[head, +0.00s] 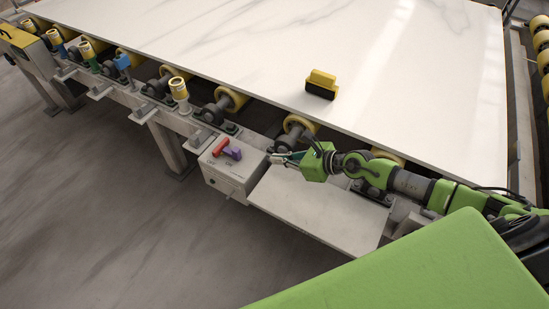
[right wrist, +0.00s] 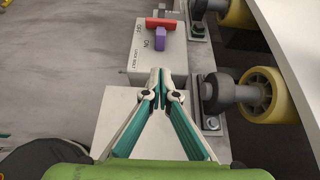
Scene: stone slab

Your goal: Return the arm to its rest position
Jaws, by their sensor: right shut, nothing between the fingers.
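My right arm comes in from the right in the head view, and its gripper (head: 280,157) is at the near edge of the roller frame. In the right wrist view the gripper (right wrist: 160,74) is shut, with its fingertips together and nothing between them. It points toward a grey switch box (right wrist: 177,55) marked ON and OFF, and I see no contact with it. The box (head: 229,180) carries a red handle (head: 220,147) and a purple part (head: 232,154). My left gripper is in neither view.
A large white stone slab (head: 250,45) lies on yellow rollers (head: 232,98). A yellow and black block (head: 321,84) stands on it. A pale shelf (head: 310,210) sits below the right gripper. Several coloured holders line the frame at left. The grey floor (head: 110,220) at left is clear.

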